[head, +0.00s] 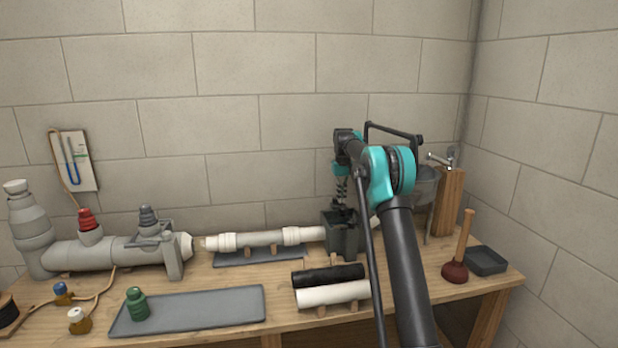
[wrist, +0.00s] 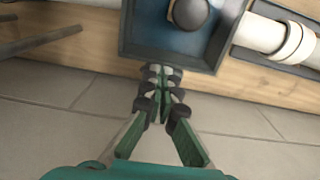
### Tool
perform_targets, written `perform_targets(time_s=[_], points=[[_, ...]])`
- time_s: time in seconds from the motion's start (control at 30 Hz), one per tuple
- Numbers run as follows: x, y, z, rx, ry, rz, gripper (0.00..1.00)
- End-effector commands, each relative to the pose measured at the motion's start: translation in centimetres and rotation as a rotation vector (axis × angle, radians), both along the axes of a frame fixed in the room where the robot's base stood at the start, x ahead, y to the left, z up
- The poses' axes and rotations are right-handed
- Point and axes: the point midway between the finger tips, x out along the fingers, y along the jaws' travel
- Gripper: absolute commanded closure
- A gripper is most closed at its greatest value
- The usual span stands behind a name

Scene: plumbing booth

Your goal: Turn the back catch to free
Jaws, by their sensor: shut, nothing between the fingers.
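My gripper (head: 342,200) points down over the back of the bench, with its fingers together and empty. It appears above a dark grey open-topped box (head: 341,240). In the wrist view the closed fingertips (wrist: 160,75) lie by the wall-side edge of the box (wrist: 128,32), apart from the round grey knob (wrist: 188,12) inside it. A grey bracket (head: 172,258) straddles the large grey pipe (head: 80,254) at the left, with a bar across its top. I cannot tell for sure which part is the back catch.
A white pipe (head: 262,239) lies left of the box. Black (head: 328,276) and white (head: 332,293) tubes lie in front. A grey mat (head: 205,307) holds a green fitting (head: 137,304). A plunger (head: 456,271) and tray (head: 485,260) stand right.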

Motion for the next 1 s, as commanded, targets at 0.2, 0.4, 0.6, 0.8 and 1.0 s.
perform_targets(time_s=[0.2, 0.4, 0.6, 0.8, 1.0], points=[[-0.3, -0.2, 0.5, 0.000, 0.001, 0.000, 1.00], [-0.3, -0.2, 2.7, 0.000, 0.001, 0.000, 1.00], [-0.3, -0.2, 4.8, 0.000, 0.001, 0.000, 1.00], [-0.3, -0.2, 5.9, 0.000, 0.001, 0.000, 1.00], [-0.3, -0.2, 6.0, 0.000, 0.001, 0.000, 1.00]])
